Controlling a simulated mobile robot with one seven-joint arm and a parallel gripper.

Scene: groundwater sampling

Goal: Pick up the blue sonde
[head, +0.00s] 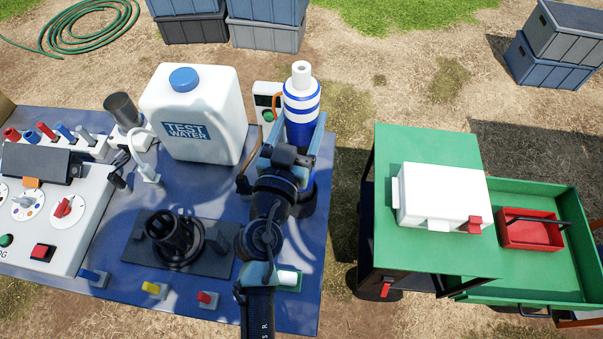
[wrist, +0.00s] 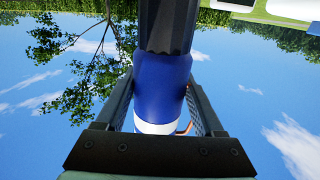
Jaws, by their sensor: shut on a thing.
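The blue sonde (head: 301,106) is an upright cylinder with blue and white bands and a white top, at the right side of the blue table. In the wrist view the blue sonde (wrist: 162,82) runs between the two fingers, with a dark ribbed section at the picture's top. My gripper (head: 293,140) is shut around its blue body, with one finger on each side; the gripper also shows in the wrist view (wrist: 162,100). My arm hides part of the sonde's lower length in the head view. I cannot tell whether its bottom touches the table.
A white test water jug (head: 195,110) stands close left of the sonde. A small white device (head: 266,97) is between them. A black round holder (head: 174,235) and a control panel (head: 45,205) are further left. A green cart (head: 425,145) stands right, across a gap of ground.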

